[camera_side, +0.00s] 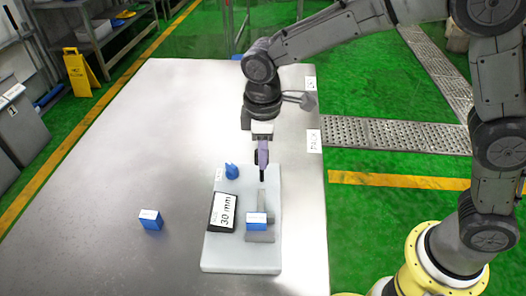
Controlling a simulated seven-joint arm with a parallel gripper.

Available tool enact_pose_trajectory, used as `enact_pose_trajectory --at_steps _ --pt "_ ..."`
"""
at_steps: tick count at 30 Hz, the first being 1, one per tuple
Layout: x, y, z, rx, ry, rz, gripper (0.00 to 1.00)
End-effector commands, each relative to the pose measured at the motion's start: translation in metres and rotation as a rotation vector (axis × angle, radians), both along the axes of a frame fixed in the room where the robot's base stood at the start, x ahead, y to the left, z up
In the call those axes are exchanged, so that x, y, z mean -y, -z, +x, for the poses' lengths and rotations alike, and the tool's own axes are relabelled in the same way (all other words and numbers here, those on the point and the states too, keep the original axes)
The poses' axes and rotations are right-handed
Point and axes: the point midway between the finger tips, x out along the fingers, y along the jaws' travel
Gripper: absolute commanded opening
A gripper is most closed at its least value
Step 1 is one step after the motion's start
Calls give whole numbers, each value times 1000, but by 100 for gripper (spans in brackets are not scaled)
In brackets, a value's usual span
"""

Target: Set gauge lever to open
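The gauge is a pale board (221,256) on the steel table, with a dark-framed sign (223,211) reading "30 mm". A grey fixture (260,237) stands on its right part, with a blue block (257,219) with a white label at it. A small blue pointed piece (232,171) stands near the board's far left corner. I cannot tell for certain which part is the lever, or its position. My gripper (262,178) points down over the board's far right part, just beyond the grey fixture. Its fingers are too small to show a gap or any contact.
Another blue block (150,219) with a pale top lies on the table (110,175) left of the board. The table's left and far areas are clear. Labels (314,141) mark its right edge. A yellow floor sign (80,72) stands away from the table.

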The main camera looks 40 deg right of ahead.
Motion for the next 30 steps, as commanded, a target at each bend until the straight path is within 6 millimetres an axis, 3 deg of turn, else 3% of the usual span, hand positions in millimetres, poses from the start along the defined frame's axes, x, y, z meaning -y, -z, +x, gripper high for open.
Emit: enact_pose_trajectory --at_steps 3,30 --pt "0 0 0 0 0 0 0" --pt "0 -1 0 1 0 2 0"
